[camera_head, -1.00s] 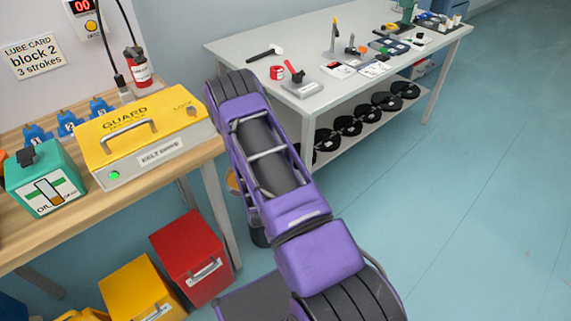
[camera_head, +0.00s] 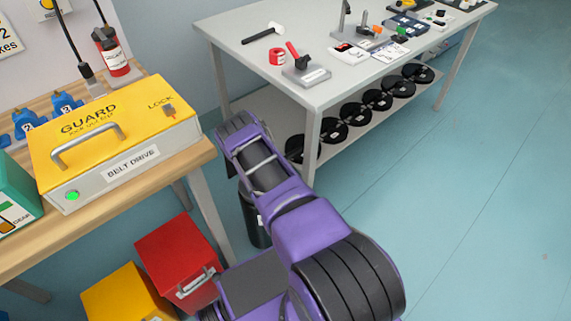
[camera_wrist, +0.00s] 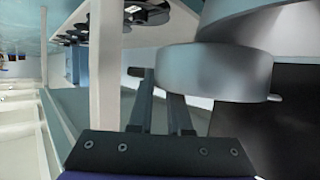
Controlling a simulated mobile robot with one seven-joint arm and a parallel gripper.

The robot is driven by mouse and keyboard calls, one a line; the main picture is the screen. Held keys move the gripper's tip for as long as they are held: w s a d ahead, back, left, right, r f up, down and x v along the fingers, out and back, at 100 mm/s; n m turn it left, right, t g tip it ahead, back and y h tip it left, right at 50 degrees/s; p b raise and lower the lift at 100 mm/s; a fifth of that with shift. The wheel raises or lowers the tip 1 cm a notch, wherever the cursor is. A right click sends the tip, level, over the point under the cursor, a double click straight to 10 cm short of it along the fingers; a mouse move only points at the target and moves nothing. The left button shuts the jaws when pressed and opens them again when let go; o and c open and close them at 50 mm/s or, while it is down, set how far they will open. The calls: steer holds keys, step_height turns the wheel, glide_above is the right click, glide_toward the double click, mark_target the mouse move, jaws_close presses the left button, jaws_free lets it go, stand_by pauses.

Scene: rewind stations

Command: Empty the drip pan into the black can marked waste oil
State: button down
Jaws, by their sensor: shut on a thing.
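My gripper (camera_wrist: 160,105) shows in the wrist view, with its dark fingers close together. A grey round-sided vessel (camera_wrist: 228,72), apparently the drip pan, fills the upper right beside the fingertips. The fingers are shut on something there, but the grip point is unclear. The pan's inside and contents are not visible. A dark surface (camera_wrist: 285,125) lies at the right under the pan; I cannot tell if it is the can. In the head view a black can (camera_head: 252,215) stands on the floor between the benches, partly behind my purple arm. My gripper and the pan are hidden there.
The wooden bench (camera_head: 190,165) with the yellow belt-drive guard (camera_head: 105,130) is at left. A red bin (camera_head: 172,252) and a yellow bin (camera_head: 122,292) stand below it. The grey table (camera_head: 235,62) with several black reels on its shelf is behind. Floor at right is clear.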

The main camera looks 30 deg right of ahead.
steer(key=shift+r+b, duration=0.1)
steer(key=shift+b, duration=0.2)
steer(key=shift+a+r, duration=0.1)
steer(key=shift+r+n+h+b, duration=0.3)
steer(key=shift+n+h+b, duration=0.1)
steer(key=shift+b, duration=0.05)
steer(key=shift+s+a+r+n+t+h, duration=0.1)
steer(key=shift+a+r+n+t+h, duration=0.1)
steer(key=shift+r+n+t+h, duration=0.35)
steer(key=shift+a+r+n+t+h, duration=0.15)
steer(key=shift+r+n+t+h, duration=0.2)
steer(key=shift+r, duration=0.35)
steer(key=shift+d, duration=0.1)
steer(key=shift+r, duration=0.15)
stand_by(0.7)
steer(key=shift+a+r+n+t+h, duration=0.2)
steer(key=shift+a+n+t+h, duration=0.1)
steer(key=shift+t+h, duration=0.1)
steer(key=shift+s+a+r, duration=0.1)
steer(key=shift+r, duration=0.05)
stand_by(2.1)
steer(key=shift+a+r+n+t, duration=0.2)
steer(key=shift+n+t, duration=0.1)
steer(key=shift+n, duration=0.2)
